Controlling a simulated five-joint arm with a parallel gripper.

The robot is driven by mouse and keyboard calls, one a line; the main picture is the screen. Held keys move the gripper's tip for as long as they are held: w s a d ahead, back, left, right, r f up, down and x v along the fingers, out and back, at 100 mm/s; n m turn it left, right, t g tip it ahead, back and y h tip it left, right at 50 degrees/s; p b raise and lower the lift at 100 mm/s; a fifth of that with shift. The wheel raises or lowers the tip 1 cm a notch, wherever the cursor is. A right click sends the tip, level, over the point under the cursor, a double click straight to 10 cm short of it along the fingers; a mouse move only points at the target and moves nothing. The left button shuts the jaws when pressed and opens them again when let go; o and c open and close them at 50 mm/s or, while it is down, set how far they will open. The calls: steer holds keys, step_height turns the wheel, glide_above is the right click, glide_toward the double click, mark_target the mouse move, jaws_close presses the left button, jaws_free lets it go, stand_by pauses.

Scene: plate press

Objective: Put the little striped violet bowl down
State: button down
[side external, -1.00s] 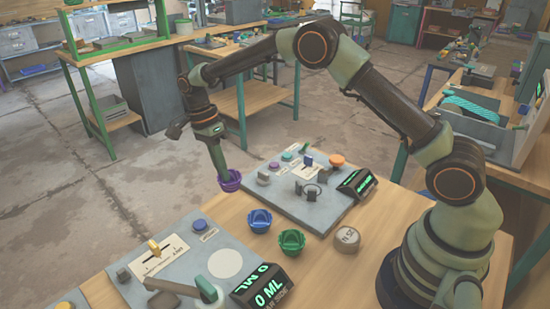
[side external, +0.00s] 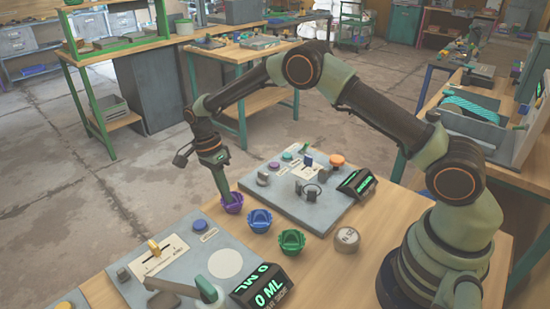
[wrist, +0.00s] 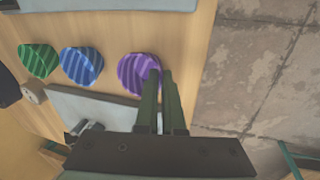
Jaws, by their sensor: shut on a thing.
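The little striped violet bowl (side external: 231,204) is at the far left of the row of bowls, near the table's back edge. It also shows in the wrist view (wrist: 134,73), with its stripes plain. My gripper (side external: 224,194) points down and is shut on the bowl's rim; in the wrist view the fingers (wrist: 160,78) meet its right side. The bowl looks to be at or very close to the wooden tabletop (side external: 215,220); I cannot tell whether it touches.
A blue striped bowl (side external: 260,221) and a green one (side external: 291,242) stand beside it, then a round weight (side external: 347,240). A grey control panel (side external: 310,210) with knobs lies behind; another panel (side external: 190,250) is at the front left. The table edge drops to the floor close by.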

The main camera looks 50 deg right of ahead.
steer(key=c, duration=1)
jaws_free()
step_height(320, 180, up, 20)
steer(key=d+f+n+t, duration=0.1)
steer(key=d+n+t, duration=0.1)
steer(key=n, duration=0.2)
steer(key=s+d+r+n+t, duration=0.2)
steer(key=s+r+n, duration=0.3)
steer(key=r, duration=0.2)
steer(key=shift+s+d+f+n+t, duration=0.35)
steer(key=shift+s+d+n+t, duration=0.3)
steer(key=shift+s+n, duration=1.4)
steer(key=shift+s+d+f+n+t, duration=0.45)
steer(key=shift+s+n+t, duration=0.6)
steer(key=shift+s, duration=1.8)
steer(key=shift+s+d+f+n+t, duration=0.3)
steer(key=shift+s+d+n+t, duration=0.3)
steer(key=shift+s+n, duration=1.55)
